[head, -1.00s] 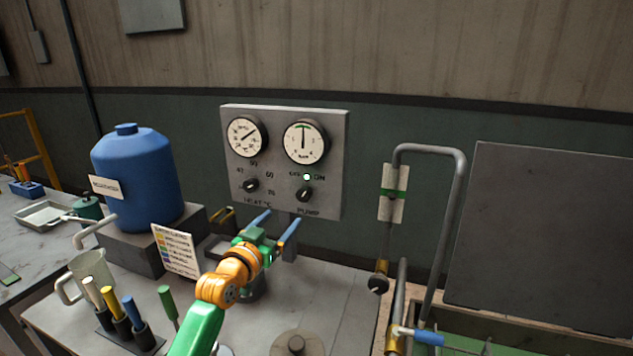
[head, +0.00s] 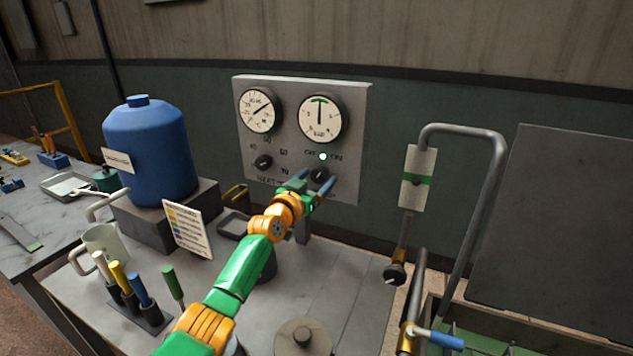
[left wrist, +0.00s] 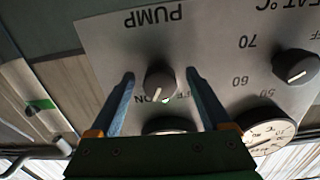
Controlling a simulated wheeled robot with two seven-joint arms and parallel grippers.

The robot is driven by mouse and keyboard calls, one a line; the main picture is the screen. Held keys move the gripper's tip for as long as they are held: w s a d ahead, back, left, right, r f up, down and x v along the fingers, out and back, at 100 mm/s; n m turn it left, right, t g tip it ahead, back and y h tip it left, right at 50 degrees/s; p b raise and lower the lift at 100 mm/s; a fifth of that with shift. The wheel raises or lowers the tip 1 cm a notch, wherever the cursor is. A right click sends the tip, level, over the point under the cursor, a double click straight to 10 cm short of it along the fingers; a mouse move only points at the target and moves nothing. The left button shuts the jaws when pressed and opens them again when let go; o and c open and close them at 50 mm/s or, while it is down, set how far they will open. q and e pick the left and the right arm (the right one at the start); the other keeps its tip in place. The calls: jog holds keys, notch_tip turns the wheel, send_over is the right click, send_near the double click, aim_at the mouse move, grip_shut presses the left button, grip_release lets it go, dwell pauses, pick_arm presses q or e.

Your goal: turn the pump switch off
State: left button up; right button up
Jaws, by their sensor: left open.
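The pump switch (head: 319,175) is a dark round knob at the lower right of the grey control panel (head: 355,130). In the left wrist view the knob (left wrist: 160,82) appears upside down, under the word PUMP, and its white mark points toward ON. A small lamp (head: 323,156) above the knob is lit. My left gripper (head: 312,180) is open at the panel. In the left wrist view its two blue fingers (left wrist: 160,75) stand on either side of the knob, with a gap to each side. My right gripper is not in view.
A heat knob (head: 263,162) sits left of the pump switch, with two gauges (head: 320,118) above. A blue tank (head: 150,150), a label card (head: 188,230) and a tool holder (head: 150,318) stand left. A bent pipe (head: 490,170) rises at right.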

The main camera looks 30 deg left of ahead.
pick_arm(q)
jog(key=shift+s+r, duration=0.15)
jog(key=shift+s, duration=0.1)
grip_shut()
jog(key=shift+n, duration=1.4)
jog(key=n, duration=0.2)
jog(key=shift+d+n, duration=0.1)
jog(key=shift+n, duration=0.3)
jog(key=n, duration=0.6)
jog(key=shift+n, duration=0.4)
